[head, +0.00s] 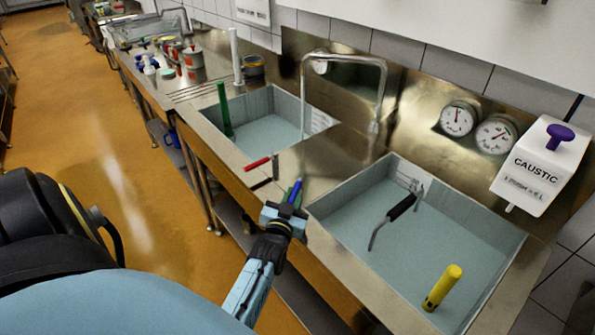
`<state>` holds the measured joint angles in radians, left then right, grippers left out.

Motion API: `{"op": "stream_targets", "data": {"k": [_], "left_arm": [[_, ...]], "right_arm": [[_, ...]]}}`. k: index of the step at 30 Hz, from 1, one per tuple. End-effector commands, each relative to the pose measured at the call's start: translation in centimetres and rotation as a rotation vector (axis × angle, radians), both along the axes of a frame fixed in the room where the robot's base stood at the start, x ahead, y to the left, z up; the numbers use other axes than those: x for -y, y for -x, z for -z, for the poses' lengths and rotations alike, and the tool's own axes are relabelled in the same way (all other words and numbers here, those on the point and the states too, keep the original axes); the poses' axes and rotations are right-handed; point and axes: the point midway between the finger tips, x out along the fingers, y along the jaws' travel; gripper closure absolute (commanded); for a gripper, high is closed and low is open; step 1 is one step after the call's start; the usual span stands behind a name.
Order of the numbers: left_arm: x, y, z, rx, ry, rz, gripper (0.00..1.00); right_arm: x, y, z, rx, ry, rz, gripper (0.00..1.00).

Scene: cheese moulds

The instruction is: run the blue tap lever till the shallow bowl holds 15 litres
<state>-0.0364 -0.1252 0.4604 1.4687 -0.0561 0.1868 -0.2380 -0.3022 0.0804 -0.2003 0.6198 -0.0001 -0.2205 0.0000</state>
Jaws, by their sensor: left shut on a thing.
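My left gripper (287,209) is shut on the blue tap lever (296,187) at the front edge of the steel counter. A red lever (258,163) sticks out to its left. An arched tap (345,58) stands at the back, its spout pointing down over the left basin (250,100). I cannot tell whether water runs from it. Both the left basin and the right basin (350,195) hold pale blue water. Which is the shallow bowl, and the litre level, I cannot read. My right gripper is out of view.
A green upright pipe (224,110) stands in the left basin, a yellow one (441,288) in the right. A black-handled tool (401,207) hangs in the right basin. Two dials (476,127) and a caustic dispenser (541,165) are at the back. Pots (193,62) stand far left.

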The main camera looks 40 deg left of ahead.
Motion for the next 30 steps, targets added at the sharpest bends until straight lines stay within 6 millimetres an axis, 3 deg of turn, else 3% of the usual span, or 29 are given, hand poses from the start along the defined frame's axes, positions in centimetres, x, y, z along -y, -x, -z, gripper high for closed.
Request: {"op": "stream_targets", "data": {"k": [18, 19, 23, 30], "left_arm": [[0.09, -0.11, -0.15, 0.006, -0.001, -0.035, 1.00], [0.09, -0.11, -0.16, 0.006, -0.001, -0.035, 0.81], [0.10, -0.12, -0.14, 0.006, -0.002, -0.035, 0.64], [0.12, -0.10, -0.09, 0.004, -0.001, -0.034, 0.62]], "right_arm": [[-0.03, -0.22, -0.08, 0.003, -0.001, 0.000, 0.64], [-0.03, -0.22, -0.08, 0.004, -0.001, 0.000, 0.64], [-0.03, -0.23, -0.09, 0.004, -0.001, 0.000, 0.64], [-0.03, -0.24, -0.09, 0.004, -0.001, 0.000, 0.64]]}}
